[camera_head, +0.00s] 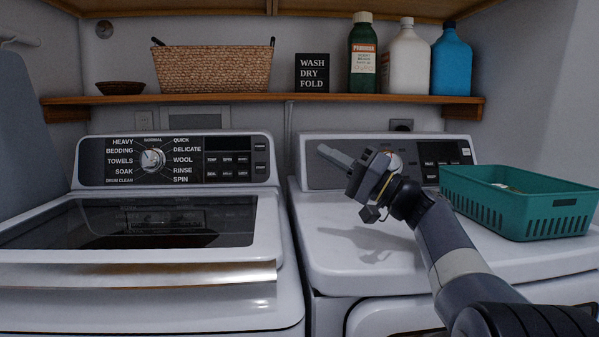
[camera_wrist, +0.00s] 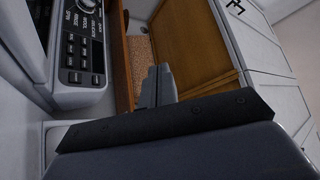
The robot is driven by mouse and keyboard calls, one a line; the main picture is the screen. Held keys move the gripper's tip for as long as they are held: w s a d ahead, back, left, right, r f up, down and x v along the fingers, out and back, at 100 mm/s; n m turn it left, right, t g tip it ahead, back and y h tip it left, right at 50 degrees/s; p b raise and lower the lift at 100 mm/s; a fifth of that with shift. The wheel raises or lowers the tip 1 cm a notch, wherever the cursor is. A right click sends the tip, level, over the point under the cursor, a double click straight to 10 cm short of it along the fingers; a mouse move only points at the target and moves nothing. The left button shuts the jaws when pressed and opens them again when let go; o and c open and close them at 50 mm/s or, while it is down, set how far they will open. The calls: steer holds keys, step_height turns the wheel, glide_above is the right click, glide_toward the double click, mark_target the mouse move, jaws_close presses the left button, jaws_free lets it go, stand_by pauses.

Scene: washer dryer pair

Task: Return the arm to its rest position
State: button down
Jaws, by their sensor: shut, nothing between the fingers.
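My gripper (camera_head: 330,154) is raised above the top of the right-hand machine, the dryer (camera_head: 345,255), in front of its control panel. Its fingers are together and hold nothing, pointing left in the head view. The arm reaches up from the lower right corner, and its shadow falls on the dryer top. In the wrist view the closed fingers (camera_wrist: 158,82) stick up past the dark gripper body. The washer (camera_head: 130,290) stands at the left with its lid down and a dial (camera_head: 152,160) on its panel. Part of the dryer's panel is hidden behind the gripper.
A teal basket (camera_head: 520,222) sits on the dryer top, right of the arm. A wooden shelf (camera_head: 215,99) above carries a wicker basket (camera_head: 212,69), a sign (camera_head: 312,73) and several bottles. The dryer top left of my arm is clear.

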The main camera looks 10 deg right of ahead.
steer(key=a+r+b, duration=0.2)
steer(key=a, duration=0.5)
steer(key=shift+a+r+b, duration=0.2)
steer(key=shift+a+b, duration=0.15)
steer(key=shift+a, duration=0.05)
stand_by(0.4)
